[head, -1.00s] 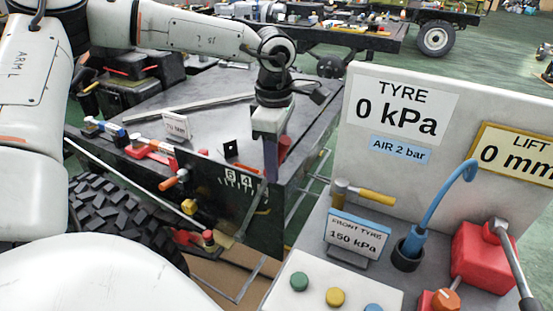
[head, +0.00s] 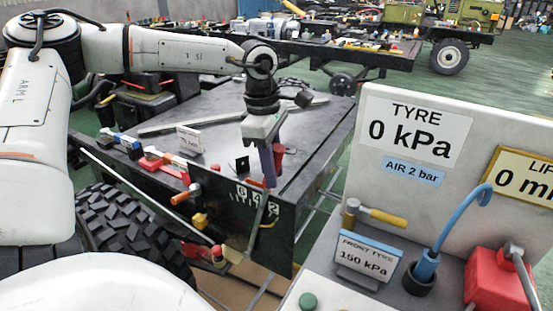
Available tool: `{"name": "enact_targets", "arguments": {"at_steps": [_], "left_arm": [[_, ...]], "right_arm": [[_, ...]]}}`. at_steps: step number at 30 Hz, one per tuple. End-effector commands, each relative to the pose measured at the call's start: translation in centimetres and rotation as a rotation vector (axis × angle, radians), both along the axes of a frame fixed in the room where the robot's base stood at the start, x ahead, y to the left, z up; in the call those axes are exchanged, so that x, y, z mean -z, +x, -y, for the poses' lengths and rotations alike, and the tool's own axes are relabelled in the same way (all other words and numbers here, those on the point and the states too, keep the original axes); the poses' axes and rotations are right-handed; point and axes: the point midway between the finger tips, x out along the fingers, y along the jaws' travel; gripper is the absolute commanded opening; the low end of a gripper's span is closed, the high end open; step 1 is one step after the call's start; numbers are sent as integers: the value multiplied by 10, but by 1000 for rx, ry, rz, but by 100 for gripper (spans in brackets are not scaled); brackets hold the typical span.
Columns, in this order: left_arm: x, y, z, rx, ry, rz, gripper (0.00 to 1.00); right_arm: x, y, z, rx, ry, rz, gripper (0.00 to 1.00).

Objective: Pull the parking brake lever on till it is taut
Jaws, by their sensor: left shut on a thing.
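My left gripper (head: 267,172) points down over the front edge of the dark chassis. It is shut on the parking brake lever (head: 260,222), whose thin grey bar runs down from the fingers in front of the black front plate. A red part (head: 279,155) shows just behind the fingers and looks like the lever's grip; the fingers hide most of it. A white number scale (head: 256,198) is on the plate, directly behind the lever. Whether the brake linkage is taut I cannot tell. My right gripper is not in view.
A small white sign (head: 190,139) and an orange-handled part (head: 185,194) sit left of the lever. A black tyre (head: 125,235) is at lower left. A grey stand with a tyre panel (head: 417,130), a blue hose (head: 440,235) and a red box (head: 490,280) is at right.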

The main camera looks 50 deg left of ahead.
Motion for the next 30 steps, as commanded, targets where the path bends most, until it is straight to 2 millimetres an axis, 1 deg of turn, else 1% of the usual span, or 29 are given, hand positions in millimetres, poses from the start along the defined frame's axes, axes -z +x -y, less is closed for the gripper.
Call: {"name": "enact_targets", "arguments": {"at_steps": [1, 4, 12, 16, 20, 27, 30], "left_arm": [[-1, 1, 0, 3, 3, 2, 25], [-1, 1, 0, 3, 2, 3, 42], [-1, 0, 0, 2, 1, 1, 42], [-9, 0, 0, 2, 2, 3, 42], [-30, -1, -2, 1, 2, 7, 42], [-77, -6, -5, 0, 3, 7, 42], [-91, -7, -6, 2, 4, 5, 42]], "right_arm": [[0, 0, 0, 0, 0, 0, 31], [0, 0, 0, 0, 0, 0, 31], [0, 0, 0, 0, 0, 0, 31], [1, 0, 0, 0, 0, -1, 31], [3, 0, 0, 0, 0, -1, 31], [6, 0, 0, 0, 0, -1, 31], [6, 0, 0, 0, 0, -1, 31]]}}
